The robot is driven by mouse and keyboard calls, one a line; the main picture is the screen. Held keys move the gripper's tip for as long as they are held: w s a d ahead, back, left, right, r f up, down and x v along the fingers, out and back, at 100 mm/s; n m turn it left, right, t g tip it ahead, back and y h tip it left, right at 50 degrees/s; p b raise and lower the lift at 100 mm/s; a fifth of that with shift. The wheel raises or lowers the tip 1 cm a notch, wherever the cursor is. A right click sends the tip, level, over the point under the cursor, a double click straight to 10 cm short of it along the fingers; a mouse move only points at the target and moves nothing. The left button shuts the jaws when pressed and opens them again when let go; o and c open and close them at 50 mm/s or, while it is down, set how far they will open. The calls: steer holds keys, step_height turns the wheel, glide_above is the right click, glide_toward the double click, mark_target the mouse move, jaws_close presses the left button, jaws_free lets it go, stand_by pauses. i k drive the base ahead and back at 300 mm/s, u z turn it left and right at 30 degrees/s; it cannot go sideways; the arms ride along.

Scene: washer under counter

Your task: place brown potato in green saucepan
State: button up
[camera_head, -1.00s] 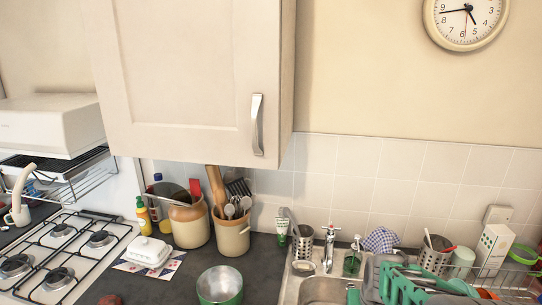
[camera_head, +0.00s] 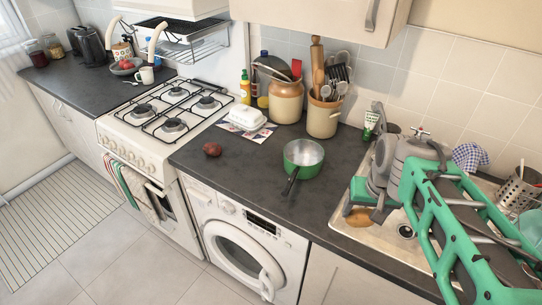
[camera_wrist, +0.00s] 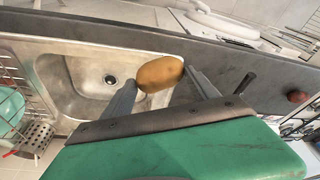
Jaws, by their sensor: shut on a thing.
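The brown potato (camera_wrist: 160,73) is tan-brown and oblong, held between my two fingertips in the wrist view. In the head view the potato (camera_head: 358,218) shows below my gripper (camera_head: 368,206), over the left part of the sink. The green saucepan (camera_head: 306,171) stands upright on the dark counter, left of and apart from my gripper. Its inside is grey and looks empty; its dark handle points toward the front edge. In the wrist view my gripper (camera_wrist: 158,84) is shut on the potato, above the sink edge.
A round reddish-brown item (camera_head: 212,149) lies on the counter left of the saucepan. Utensil jars (camera_head: 323,120) and a white butter dish (camera_head: 247,117) stand behind. The sink (camera_head: 350,228) is below my arm. The counter between saucepan and sink is clear.

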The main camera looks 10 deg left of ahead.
mark_target(296, 161)
steer(key=u, duration=0.8)
steer(key=k, duration=1.1)
steer(key=u, duration=1.1)
steer(key=i, duration=1.3)
steer(key=z, duration=0.4)
steer(key=i, duration=0.85)
steer(key=z, duration=1.35)
steer(key=i, duration=0.55)
steer(key=z, duration=0.55)
